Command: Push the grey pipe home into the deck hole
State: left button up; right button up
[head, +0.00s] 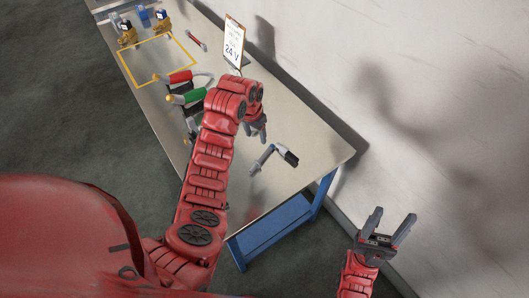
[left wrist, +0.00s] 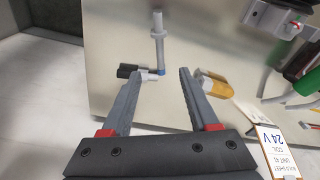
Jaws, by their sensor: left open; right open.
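A grey pipe (head: 262,161) is on the steel table near its right end. In the left wrist view the grey pipe (left wrist: 158,45) has a collar partway along and a blue band at one end. I cannot tell whether it stands or lies. My left gripper (head: 258,130) is open and empty, apart from the pipe; in the left wrist view its fingers (left wrist: 157,98) point toward the pipe's blue end. My right gripper (head: 390,226) is open and empty, off the table at the lower right. I cannot make out the deck hole.
A black-ended piece (head: 290,157) is beside the pipe's blue end. Red (head: 180,77) and green (head: 188,96) handles and a clipboard (head: 233,42) are farther along the table (head: 315,150). A wall runs behind.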

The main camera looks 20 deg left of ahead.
pick_arm(q)
jog(key=b, duration=1.1)
send_over(262, 157)
jog(key=s, duration=0.2)
jog(key=f, duration=0.8)
jog(key=a+f, duration=0.1)
jog(key=f, duration=0.3)
jog(key=shift+w, duration=0.25)
jog(key=shift+w+d+p, duration=0.1)
jog(key=shift+d+p, duration=0.05)
jog(key=shift+p, duration=0.4)
jog(key=f, duration=0.1)
jog(key=f+p, duration=0.1)
jog(key=w+f+p, duration=0.1)
jog(key=shift+d+f, duration=0.25)
jog(key=shift+w+f+p, duration=0.15)
jog(key=shift+f+p, duration=0.2)
jog(key=shift+f, duration=0.3)
grip_shut()
